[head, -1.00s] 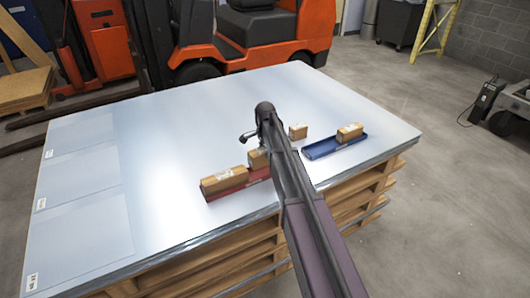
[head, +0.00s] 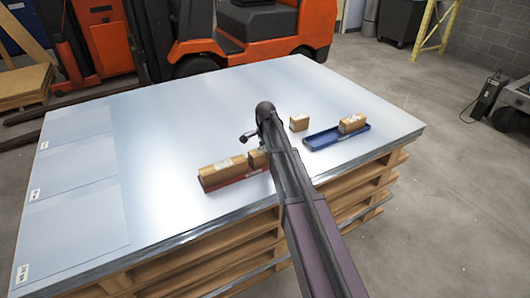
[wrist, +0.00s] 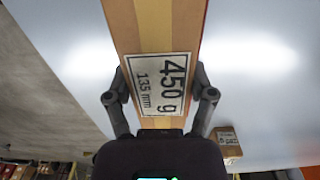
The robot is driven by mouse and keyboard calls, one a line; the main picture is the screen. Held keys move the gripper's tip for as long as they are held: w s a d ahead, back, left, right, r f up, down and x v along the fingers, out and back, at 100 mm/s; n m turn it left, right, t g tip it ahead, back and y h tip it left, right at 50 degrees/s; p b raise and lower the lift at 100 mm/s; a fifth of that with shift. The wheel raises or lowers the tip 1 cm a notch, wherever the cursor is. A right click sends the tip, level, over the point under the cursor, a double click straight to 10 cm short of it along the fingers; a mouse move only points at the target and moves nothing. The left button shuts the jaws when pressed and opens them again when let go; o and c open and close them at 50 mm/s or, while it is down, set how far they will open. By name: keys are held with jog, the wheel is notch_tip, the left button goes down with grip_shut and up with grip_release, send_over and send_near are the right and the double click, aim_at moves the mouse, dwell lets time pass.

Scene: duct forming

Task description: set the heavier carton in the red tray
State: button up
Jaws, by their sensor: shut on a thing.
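My gripper, seen in the wrist view (wrist: 160,100), is shut on a brown carton (wrist: 155,35) labelled 450 g, 135 mm. One carton (head: 299,122) stands on the sheet-metal surface. Another carton (head: 353,123) sits at the right end of the blue tray (head: 320,141).
The trays stand near the front of a metal sheet stack (head: 180,130) on wooden pallets (head: 220,255). An orange forklift (head: 260,22) is behind. In the wrist view a small carton (wrist: 228,146) is right of the gripper.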

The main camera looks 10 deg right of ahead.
dwell(0.3)
jog(key=o, duration=1.3)
jog(key=shift+c, duration=0.2)
jog(key=shift+r, duration=0.1)
